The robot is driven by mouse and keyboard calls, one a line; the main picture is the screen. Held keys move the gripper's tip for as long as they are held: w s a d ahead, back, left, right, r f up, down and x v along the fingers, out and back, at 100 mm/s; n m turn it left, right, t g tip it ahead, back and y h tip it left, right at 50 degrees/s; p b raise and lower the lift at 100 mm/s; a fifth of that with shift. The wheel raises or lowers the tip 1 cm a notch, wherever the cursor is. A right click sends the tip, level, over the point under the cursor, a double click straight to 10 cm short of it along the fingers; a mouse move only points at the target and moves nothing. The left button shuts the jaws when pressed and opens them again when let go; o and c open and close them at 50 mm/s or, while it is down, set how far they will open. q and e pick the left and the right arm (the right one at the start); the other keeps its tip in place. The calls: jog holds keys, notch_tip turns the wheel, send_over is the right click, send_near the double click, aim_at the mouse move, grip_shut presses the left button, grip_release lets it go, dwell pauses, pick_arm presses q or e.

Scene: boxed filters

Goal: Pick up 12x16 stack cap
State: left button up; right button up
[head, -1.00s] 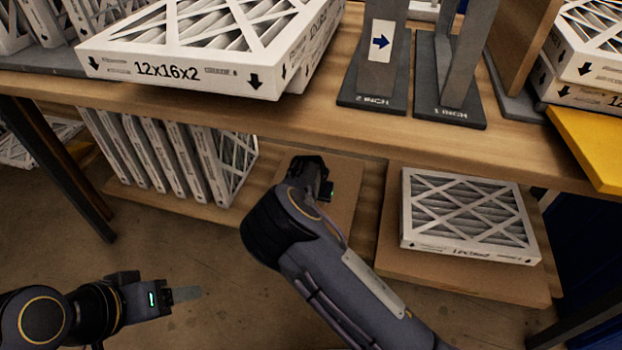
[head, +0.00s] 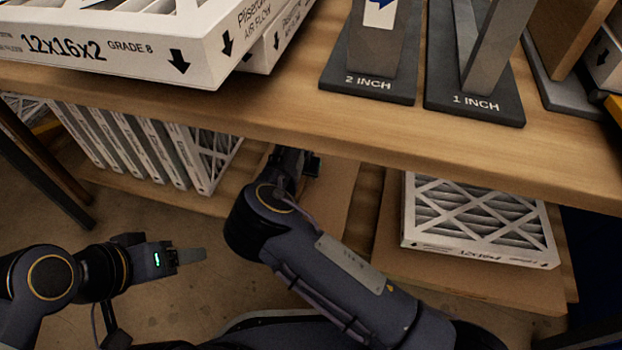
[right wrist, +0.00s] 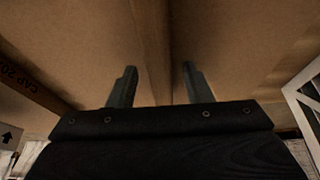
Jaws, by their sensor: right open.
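No label reading 12x16 stack cap is legible. A plain brown cardboard sheet (head: 328,195) lies on the lower shelf, partly hidden by my right arm and the upper shelf. In the right wrist view, brown board fills the scene, and the panel at left (right wrist: 45,60) carries printing that starts "CAP 20". My right gripper (right wrist: 158,86) is open and empty, its two fingers apart in front of the board; whether they touch it is unclear. In the head view, the right gripper (head: 298,162) is at the upper shelf's front edge. My left gripper (head: 190,256) hangs above the floor at left.
A 12x16x2 filter box (head: 150,50) sits on the upper shelf (head: 270,115), with 2 INCH (head: 368,85) and 1 INCH (head: 475,105) stands. Below, several upright filters (head: 130,145) stand left and a flat filter (head: 480,215) lies right on cardboard. The upper shelf overhangs the lower one.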

jog(key=shift+w+f, duration=0.15)
jog(key=shift+f, duration=0.15)
jog(key=shift+c, duration=0.3)
jog(key=shift+r, duration=0.1)
grip_shut()
